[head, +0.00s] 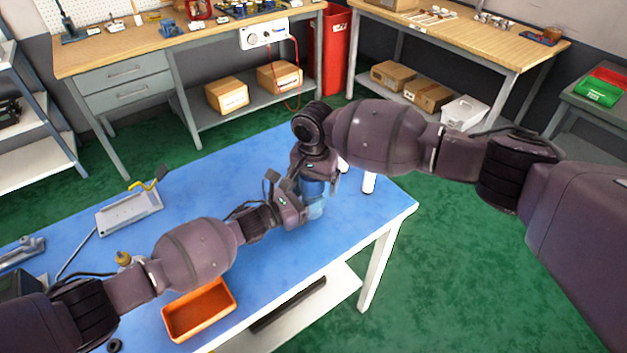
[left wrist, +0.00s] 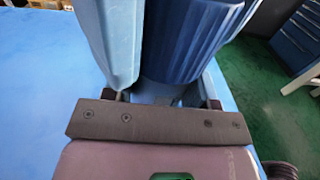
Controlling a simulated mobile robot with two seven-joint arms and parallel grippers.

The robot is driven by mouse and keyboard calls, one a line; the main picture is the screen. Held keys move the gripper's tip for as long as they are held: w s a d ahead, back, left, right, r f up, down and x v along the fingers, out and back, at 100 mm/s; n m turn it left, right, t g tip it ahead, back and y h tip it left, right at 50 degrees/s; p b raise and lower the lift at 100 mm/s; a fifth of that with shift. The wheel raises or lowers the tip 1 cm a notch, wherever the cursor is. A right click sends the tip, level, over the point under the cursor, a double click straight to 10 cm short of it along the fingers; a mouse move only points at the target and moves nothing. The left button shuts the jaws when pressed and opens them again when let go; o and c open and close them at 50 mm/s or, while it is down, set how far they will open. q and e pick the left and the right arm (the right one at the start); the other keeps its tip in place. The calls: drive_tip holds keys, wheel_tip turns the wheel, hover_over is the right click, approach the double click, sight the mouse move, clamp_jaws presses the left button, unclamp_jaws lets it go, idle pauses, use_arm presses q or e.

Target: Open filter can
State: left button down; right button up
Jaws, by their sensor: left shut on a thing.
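The blue filter can (head: 315,208) stands on the blue workbench top (head: 250,270), partly hidden by both of my grippers. In the left wrist view it fills the space ahead, with a dark blue ribbed part (left wrist: 190,40) and a paler blue part (left wrist: 107,40) beside it. My left gripper (head: 300,208) comes in from the left and is shut on the can; it also shows in the left wrist view (left wrist: 160,100). My right gripper (head: 318,178) reaches down over the can from above. Its fingertips are mostly hidden, so its opening is unclear.
An orange tray (head: 199,309) lies near the front edge. A grey plate with a yellow-handled clamp (head: 130,211) lies at the left.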

drive_tip(key=shift+a, duration=0.1)
drive_tip(key=shift+r, duration=2.25)
drive_tip(key=shift+c, duration=0.3)
drive_tip(key=shift+s+a+r+m, duration=0.1)
drive_tip(key=shift+a+r+m, duration=0.55)
drive_tip(key=shift+m, duration=0.15)
drive_tip(key=shift+r+m, duration=0.6)
drive_tip(key=shift+m, duration=0.4)
drive_tip(key=m, duration=0.1)
drive_tip(key=d+r+m, duration=0.1)
drive_tip(key=m, duration=0.1)
drive_tip(key=shift+d+f, duration=0.2)
drive_tip(key=shift+f, duration=3.75)
drive_tip(key=shift+c, duration=0.6)
